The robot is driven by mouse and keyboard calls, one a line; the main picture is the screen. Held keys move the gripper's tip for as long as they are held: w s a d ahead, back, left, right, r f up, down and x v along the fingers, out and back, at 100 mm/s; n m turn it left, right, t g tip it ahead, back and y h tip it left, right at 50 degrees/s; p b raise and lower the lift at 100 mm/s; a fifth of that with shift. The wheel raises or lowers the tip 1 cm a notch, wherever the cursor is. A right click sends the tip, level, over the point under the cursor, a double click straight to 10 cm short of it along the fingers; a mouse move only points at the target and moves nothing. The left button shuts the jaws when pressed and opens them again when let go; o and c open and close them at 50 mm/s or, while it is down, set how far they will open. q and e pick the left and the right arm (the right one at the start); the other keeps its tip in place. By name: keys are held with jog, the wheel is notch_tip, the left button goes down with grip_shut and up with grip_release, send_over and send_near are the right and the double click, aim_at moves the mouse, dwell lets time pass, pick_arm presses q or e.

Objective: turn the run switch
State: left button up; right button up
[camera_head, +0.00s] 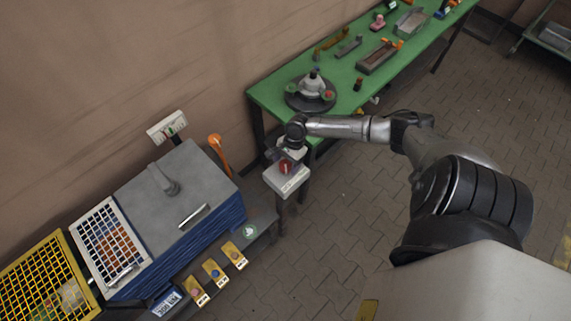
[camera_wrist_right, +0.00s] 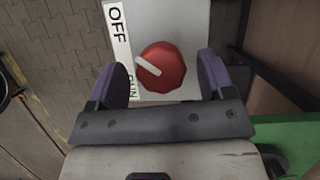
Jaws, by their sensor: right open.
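The run switch is a red round knob (camera_head: 286,167) on a pale box (camera_head: 287,182) on a post, between the blue machine and the green table. In the right wrist view the red knob (camera_wrist_right: 161,67) has a white pointer bar that slants to the upper left. A white label (camera_wrist_right: 118,40) beside it reads OFF and, lower down, RUN. My right gripper (camera_wrist_right: 165,75) is open, with one purple finger on each side of the knob, apart from it. In the head view the same gripper (camera_head: 287,156) is at the box, partly hidden by the wrist. My left gripper does not show.
A green table (camera_head: 270,94) with a round fixture (camera_head: 312,91) and several parts stands behind my right arm. A grey-topped blue machine (camera_head: 172,190) with an orange-handled lever (camera_head: 217,142) and several yellow button plates (camera_head: 215,271) is at the left. The paved floor in front is clear.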

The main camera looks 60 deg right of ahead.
jog(key=shift+a+f, duration=0.15)
jog(key=shift+f, duration=0.25)
jog(key=c, duration=0.9)
